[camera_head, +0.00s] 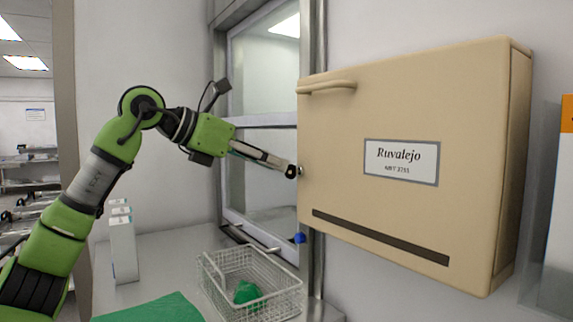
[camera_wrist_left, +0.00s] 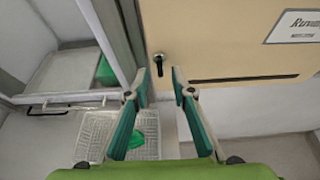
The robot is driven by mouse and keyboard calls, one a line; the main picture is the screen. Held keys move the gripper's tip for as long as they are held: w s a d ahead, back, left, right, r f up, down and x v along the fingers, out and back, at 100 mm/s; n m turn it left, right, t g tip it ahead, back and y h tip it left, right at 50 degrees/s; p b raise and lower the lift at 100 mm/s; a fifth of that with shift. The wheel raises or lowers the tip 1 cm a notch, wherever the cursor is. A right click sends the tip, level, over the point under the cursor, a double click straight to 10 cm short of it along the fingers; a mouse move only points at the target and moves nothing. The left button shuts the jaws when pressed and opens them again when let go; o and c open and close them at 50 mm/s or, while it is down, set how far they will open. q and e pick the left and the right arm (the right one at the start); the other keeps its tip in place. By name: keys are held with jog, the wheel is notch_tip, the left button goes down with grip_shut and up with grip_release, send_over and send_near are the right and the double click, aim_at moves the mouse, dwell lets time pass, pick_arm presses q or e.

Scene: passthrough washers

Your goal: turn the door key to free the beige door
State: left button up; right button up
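The beige door (camera_head: 350,125) is the front of a wall cabinet labelled "Ruvalejo" and looks closed. It also shows in the left wrist view (camera_wrist_left: 210,30). The door key (camera_wrist_left: 159,63) sits at its left edge as a small dark and metallic piece; a bit of it shows in the head view (camera_head: 300,171). My left gripper (camera_head: 290,171) reaches in from the left with its tips at the key. In the left wrist view its fingers (camera_wrist_left: 159,76) are apart, with the key just beyond or between the tips; contact cannot be told. My right gripper is not in view.
A beige handle (camera_head: 326,87) sticks out at the door's upper left. A metal-framed window (camera_head: 262,170) stands left of the cabinet. Below are a wire basket (camera_head: 221,292) with a green item (camera_head: 247,292), a blue knob (camera_head: 300,238), white boxes (camera_head: 123,248) and a green cloth (camera_head: 150,310).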

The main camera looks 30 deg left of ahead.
aim_at(294, 172)
pick_arm(q)
jog(key=x, duration=0.4)
jog(key=shift+p, duration=0.35)
jog(key=shift+c, duration=0.4)
grip_shut()
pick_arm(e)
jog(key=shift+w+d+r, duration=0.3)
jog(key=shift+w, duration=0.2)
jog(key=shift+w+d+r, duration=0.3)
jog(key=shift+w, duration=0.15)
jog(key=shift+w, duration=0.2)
